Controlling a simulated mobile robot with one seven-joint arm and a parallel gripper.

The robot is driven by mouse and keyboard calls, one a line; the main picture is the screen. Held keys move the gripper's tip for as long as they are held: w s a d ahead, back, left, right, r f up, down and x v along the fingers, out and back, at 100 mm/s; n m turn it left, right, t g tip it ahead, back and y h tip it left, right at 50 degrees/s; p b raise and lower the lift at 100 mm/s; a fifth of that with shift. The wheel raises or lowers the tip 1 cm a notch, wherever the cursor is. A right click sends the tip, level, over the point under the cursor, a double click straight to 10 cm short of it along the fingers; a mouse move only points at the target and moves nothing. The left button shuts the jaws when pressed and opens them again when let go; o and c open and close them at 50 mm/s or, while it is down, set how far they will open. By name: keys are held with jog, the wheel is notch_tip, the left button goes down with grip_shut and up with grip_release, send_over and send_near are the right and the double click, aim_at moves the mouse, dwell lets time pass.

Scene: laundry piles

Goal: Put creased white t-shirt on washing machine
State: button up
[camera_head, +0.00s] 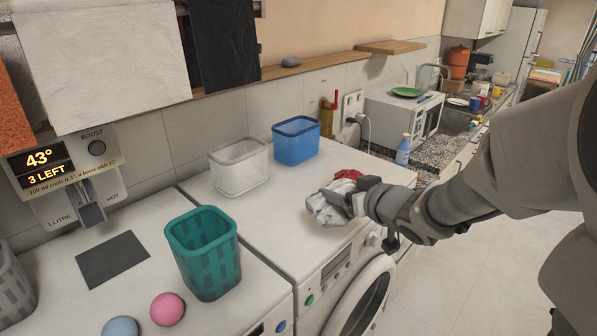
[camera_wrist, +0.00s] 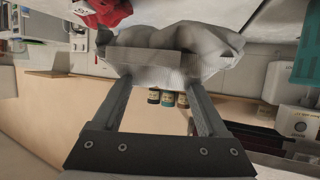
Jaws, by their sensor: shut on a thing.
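The creased white t-shirt (camera_head: 327,208) is bunched up in my gripper (camera_head: 352,200), over the front right part of the washing machine top (camera_head: 290,215). I cannot tell whether the cloth touches the top. In the wrist view the white t-shirt (camera_wrist: 190,45) lies crumpled across the tips of both fingers of my gripper (camera_wrist: 157,80). The gripper is shut on it. A red cloth (camera_head: 348,174) shows just behind the t-shirt, partly hidden by it. The red cloth also shows in the wrist view (camera_wrist: 105,12).
A clear basket (camera_head: 238,168) and a blue basket (camera_head: 296,140) stand at the back of the machine top. A teal basket (camera_head: 202,255), a pink ball (camera_head: 167,309) and a blue ball (camera_head: 120,328) are on the neighbouring top. The middle of the machine top is clear.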

jog(key=shift+w+a+f+b, duration=0.25)
jog(key=shift+w+a+f, duration=0.95)
jog(key=shift+f, duration=0.5)
jog(key=shift+w+a+f+b, duration=0.25)
jog(key=shift+w+a+f, duration=0.7)
jog(key=shift+a+f, duration=0.65)
jog(key=shift+w+a+f+b, duration=0.25)
jog(key=shift+w+a+f, duration=0.85)
jog(key=shift+f, duration=0.7)
jog(key=shift+f+b, duration=0.25)
jog(key=shift+b, duration=0.05)
jog(key=o, duration=1.4)
jog(key=shift+r, duration=0.15)
